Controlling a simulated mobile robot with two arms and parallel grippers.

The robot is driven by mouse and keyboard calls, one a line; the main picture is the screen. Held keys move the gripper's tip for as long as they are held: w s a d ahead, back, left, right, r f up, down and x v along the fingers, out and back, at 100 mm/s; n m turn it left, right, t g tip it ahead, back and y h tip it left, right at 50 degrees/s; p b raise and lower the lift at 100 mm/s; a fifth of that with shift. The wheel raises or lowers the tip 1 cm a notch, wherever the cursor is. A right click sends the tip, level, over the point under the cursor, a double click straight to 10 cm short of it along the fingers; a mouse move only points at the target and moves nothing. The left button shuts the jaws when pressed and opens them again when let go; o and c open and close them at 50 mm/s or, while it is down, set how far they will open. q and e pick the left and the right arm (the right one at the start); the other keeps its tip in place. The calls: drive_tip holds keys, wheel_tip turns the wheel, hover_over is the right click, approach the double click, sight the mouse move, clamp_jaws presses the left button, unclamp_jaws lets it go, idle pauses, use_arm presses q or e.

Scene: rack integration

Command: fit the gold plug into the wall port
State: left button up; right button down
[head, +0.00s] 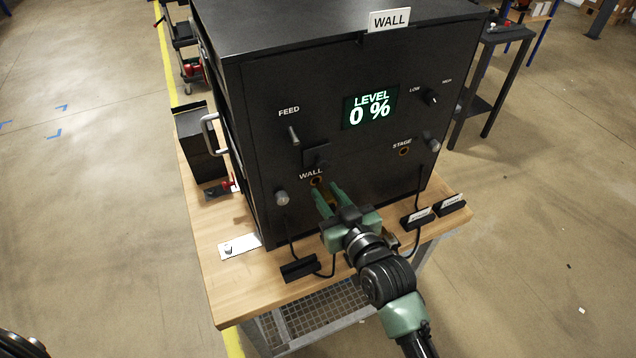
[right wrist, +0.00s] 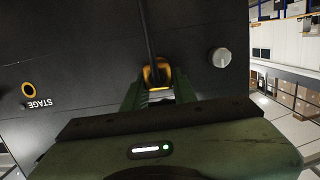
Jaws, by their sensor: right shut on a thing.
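The black cabinet (head: 300,120) has a wall port (head: 316,181), a gold-rimmed hole under the WALL label on its front panel. My right gripper (head: 328,200) is in front of the panel, its fingertips just below and close to this port. It is shut on the gold plug (right wrist: 157,75), which shows between the fingers in the right wrist view, with a black cable running from it. In the head view the fingers mostly hide the plug. I cannot tell whether its tip touches the port. My left gripper is not in view.
The stage port (head: 403,151) is empty at the panel's right; it also shows in the right wrist view (right wrist: 29,89). A grey knob (head: 281,198) sits left of my gripper. Black cable holders (head: 300,268) and a white card (head: 240,246) lie on the wooden bench (head: 222,283). The display reads LEVEL 0 %.

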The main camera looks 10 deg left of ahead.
sight(322, 188)
drive_tip(key=shift+r, duration=0.1)
idle(0.3)
drive_tip(key=shift+p, duration=0.95)
idle(1.1)
drive_tip(key=shift+r+b+x, duration=0.2)
drive_tip(key=shift+b+x, duration=0.2)
drive_tip(key=shift+x, duration=1)
drive_tip(key=c, duration=1.1)
unclamp_jaws()
drive_tip(key=shift+w+a, duration=0.1)
drive_tip(key=shift+o, duration=0.2)
drive_tip(key=shift+f, duration=0.1)
